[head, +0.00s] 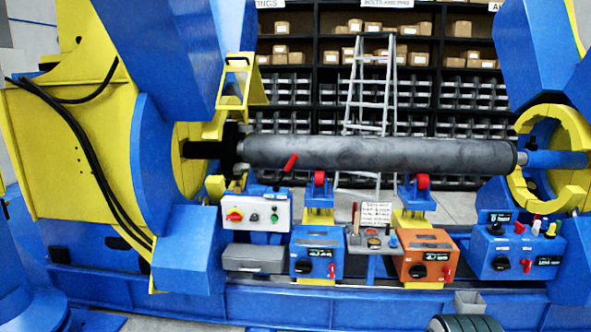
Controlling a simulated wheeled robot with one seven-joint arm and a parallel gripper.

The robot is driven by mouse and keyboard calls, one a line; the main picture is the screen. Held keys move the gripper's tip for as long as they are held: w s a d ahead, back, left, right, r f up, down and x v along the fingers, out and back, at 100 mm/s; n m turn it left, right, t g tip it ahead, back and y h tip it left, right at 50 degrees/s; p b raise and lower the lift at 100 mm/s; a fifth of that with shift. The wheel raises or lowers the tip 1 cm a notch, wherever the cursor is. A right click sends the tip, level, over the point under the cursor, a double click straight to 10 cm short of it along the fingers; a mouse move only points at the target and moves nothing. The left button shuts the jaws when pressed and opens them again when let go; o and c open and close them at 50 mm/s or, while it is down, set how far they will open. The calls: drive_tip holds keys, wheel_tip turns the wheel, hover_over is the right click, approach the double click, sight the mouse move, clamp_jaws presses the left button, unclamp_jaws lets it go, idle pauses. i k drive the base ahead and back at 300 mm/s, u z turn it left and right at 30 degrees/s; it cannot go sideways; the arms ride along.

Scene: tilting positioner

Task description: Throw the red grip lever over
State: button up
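A red grip lever (290,162) sticks up at a slant, leaning right, from a thin dark stem above the white control box (257,212). Its grip stands in front of the long grey cylinder (380,153). Smaller red levers also show on the blue box (318,250), on the orange box (425,258) and on the right blue box (515,250). I cannot make out my gripper in the head view.
The cylinder lies level between the yellow left chuck (190,165) and the yellow right ring (565,165), above red rollers (320,178). A blue base rail (380,303) runs along the front. A ladder (370,85) and stocked shelves stand behind.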

sight(288, 169)
drive_tip(key=z, duration=0.1)
drive_tip(key=i, duration=3.2)
drive_tip(key=u, duration=0.25)
